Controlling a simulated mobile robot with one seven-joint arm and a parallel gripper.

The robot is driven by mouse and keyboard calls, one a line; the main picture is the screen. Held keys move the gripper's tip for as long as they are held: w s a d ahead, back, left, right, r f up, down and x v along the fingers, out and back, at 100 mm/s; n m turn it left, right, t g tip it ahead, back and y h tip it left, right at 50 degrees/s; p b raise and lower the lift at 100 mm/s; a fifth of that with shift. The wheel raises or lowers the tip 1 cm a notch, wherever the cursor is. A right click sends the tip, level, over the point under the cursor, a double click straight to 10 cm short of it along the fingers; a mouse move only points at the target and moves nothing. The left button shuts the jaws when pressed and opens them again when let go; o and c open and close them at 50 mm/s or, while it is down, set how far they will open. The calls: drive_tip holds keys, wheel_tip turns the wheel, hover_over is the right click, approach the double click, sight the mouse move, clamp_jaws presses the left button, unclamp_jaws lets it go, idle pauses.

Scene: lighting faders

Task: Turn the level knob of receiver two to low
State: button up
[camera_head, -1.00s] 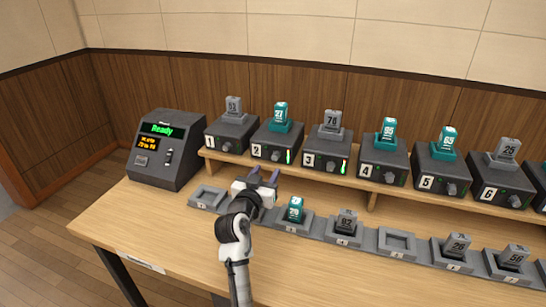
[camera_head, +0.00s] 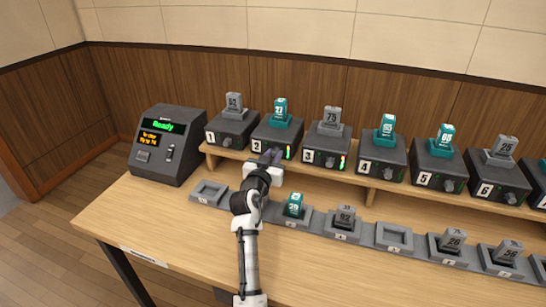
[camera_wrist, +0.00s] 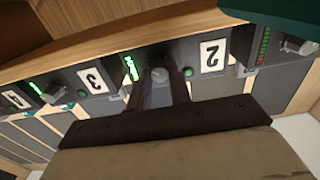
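Receiver two (camera_head: 284,139) is a dark box on the shelf with a white "2" label and a lit green level bar; a teal unit numbered 27 or similar stands on it. My gripper (camera_head: 272,157) is at its front face and hides the knob in the head view. In the wrist view, the round grey level knob (camera_wrist: 160,75) sits between the two fingers of my gripper (camera_wrist: 162,85), with the "2" label to its right and the green bar to its left. The fingers look apart, with a gap around the knob; contact is not visible.
Receiver one (camera_head: 231,131) and receiver three (camera_head: 326,148) stand close on either side, each with its own knob. The shelf edge runs below. A row of docks, including an empty one (camera_head: 209,193), lies on the table. A "Ready" console (camera_head: 167,147) stands left.

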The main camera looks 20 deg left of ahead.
clamp_jaws()
